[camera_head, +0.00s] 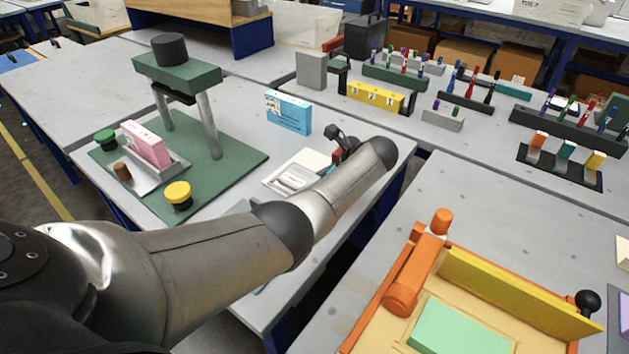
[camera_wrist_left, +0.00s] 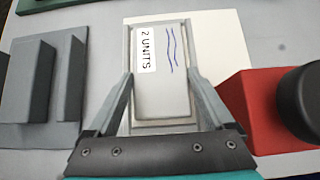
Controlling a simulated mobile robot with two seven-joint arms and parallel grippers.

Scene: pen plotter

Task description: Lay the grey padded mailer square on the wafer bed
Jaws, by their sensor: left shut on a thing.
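A pale grey flat piece with a white "2 UNITS" label and blue wavy lines, which looks like the padded mailer (camera_wrist_left: 150,99), lies between the fingers of my left gripper (camera_wrist_left: 160,78) in the left wrist view. The gripper is shut on it. In the head view the mailer (camera_head: 294,178) shows over a cream sheet (camera_head: 310,158), and my forearm hides most of the gripper. I cannot tell whether it touches the sheet. No surface is clearly marked as the wafer bed. An orange machine (camera_head: 412,262) with a cream bed stands at the lower right. My right gripper is out of view.
A red block (camera_wrist_left: 258,110) with a dark cylinder is close right of the gripper; a stepped grey block (camera_wrist_left: 35,85) is at left. A blue box (camera_head: 288,112) stands behind the mailer. A mint pad (camera_head: 460,330) lies on the orange machine.

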